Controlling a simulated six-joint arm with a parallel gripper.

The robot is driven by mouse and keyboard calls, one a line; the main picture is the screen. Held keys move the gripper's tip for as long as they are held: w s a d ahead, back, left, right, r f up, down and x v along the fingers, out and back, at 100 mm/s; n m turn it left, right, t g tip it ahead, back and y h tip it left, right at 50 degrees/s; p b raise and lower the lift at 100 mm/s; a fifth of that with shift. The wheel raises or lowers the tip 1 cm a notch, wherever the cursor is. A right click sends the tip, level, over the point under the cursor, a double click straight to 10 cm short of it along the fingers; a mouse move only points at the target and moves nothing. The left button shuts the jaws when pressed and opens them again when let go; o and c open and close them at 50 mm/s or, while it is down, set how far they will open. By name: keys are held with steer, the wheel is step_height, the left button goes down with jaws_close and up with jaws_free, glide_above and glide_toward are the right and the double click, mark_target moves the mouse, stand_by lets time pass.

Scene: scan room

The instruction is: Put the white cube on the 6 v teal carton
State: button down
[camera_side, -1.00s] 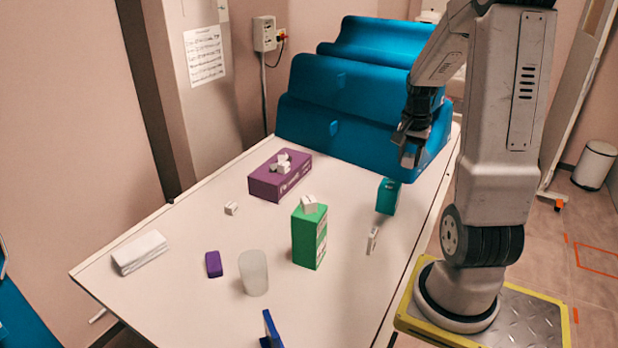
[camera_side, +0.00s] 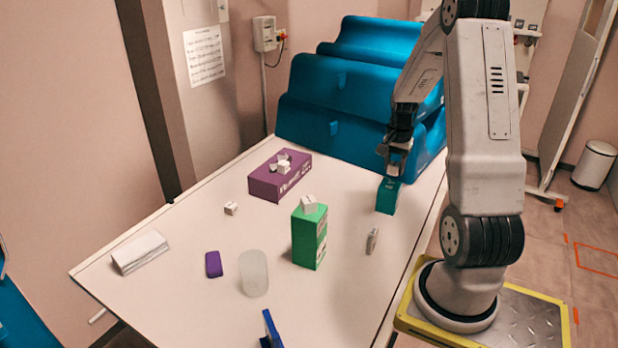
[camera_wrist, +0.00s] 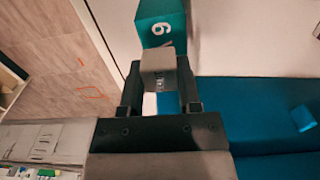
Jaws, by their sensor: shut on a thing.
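The white cube (camera_wrist: 158,68) looks greyish in the wrist view, held between the two fingers of my gripper (camera_wrist: 160,88). In the side view my gripper (camera_side: 394,160) is just above the teal carton (camera_side: 386,198), and the cube is hard to make out there. The teal carton stands upright on the table near its right edge. Its top, marked with a 6, shows in the wrist view (camera_wrist: 160,16) just beyond the cube and partly covered by it. I cannot tell whether the cube touches the carton.
A green carton (camera_side: 309,240) with a white block on top stands left of the teal one. A small pale item (camera_side: 372,241) is in front of it. A purple box (camera_side: 267,184) and large blue cushions (camera_side: 345,115) are behind. A frosted cup (camera_side: 254,274) stands at the front.

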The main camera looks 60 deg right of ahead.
mark_target(390, 184)
steer(key=shift+f, duration=0.1)
steer(key=shift+w+d+f, duration=0.15)
steer(key=shift+f, duration=1.6)
steer(key=shift+f, duration=0.15)
steer(key=shift+c, duration=1.5)
jaws_free()
step_height(390, 184, up, 12)
steer(key=shift+r, duration=0.2)
